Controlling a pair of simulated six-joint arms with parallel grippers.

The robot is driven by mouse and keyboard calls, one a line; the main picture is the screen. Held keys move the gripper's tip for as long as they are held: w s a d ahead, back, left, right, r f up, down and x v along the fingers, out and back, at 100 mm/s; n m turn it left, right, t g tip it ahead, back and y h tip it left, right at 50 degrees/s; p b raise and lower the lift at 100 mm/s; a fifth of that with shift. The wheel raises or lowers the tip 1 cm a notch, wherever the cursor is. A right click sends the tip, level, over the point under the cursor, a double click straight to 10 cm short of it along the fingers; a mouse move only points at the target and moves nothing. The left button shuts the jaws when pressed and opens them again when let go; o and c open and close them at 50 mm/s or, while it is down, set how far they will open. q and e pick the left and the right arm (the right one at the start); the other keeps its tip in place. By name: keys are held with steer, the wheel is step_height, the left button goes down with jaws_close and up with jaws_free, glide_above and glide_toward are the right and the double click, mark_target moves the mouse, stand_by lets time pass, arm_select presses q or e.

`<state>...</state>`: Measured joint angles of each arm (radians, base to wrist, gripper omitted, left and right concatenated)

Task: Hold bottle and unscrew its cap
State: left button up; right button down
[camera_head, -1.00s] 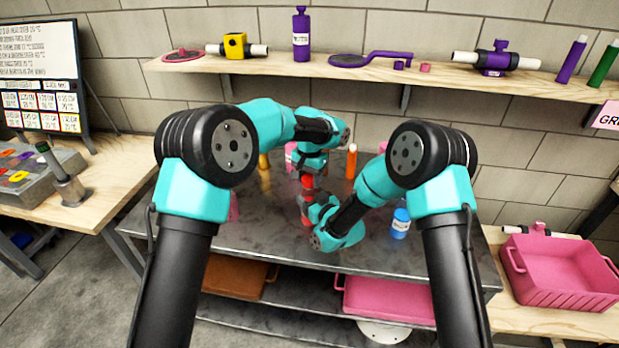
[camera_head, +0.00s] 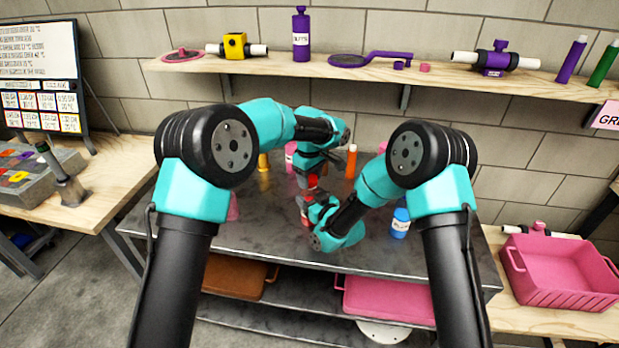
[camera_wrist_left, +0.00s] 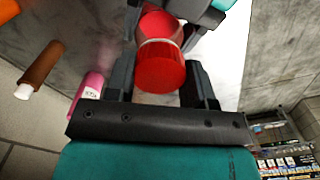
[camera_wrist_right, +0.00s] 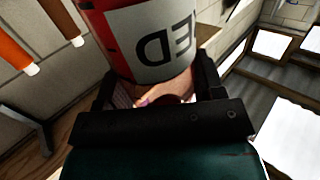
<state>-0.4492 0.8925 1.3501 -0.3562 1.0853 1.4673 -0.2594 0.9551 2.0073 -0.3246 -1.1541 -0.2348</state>
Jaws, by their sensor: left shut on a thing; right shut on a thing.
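The red bottle (camera_wrist_right: 100,50) has a white label reading "RED", and it fills the top of the right wrist view. My right gripper (camera_head: 307,208) is shut on its body above the steel table. The ribbed red cap (camera_wrist_left: 160,72) lies between the fingers of my left gripper (camera_head: 314,178), which is shut on it from above. A pale ring and red bottle neck show beyond the cap in the left wrist view. I cannot tell whether the cap is loose on the neck. The grippers hide most of the bottle in the head view.
On the steel table (camera_head: 260,231), an orange bottle (camera_head: 351,162) stands behind the grippers, a blue bottle (camera_head: 400,223) at right, and a pink bottle (camera_head: 291,157) behind. A pink bin (camera_head: 555,285) sits at lower right. The table front is clear.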

mark_target(310, 178)
arm_select(q)
steer(key=n, duration=0.6)
steer(key=shift+n, duration=0.3)
steer(key=shift+r, duration=0.55)
steer(key=shift+r, duration=0.35)
steer(key=shift+r, duration=0.35)
stand_by(0.4)
steer(key=shift+r, duration=1.9)
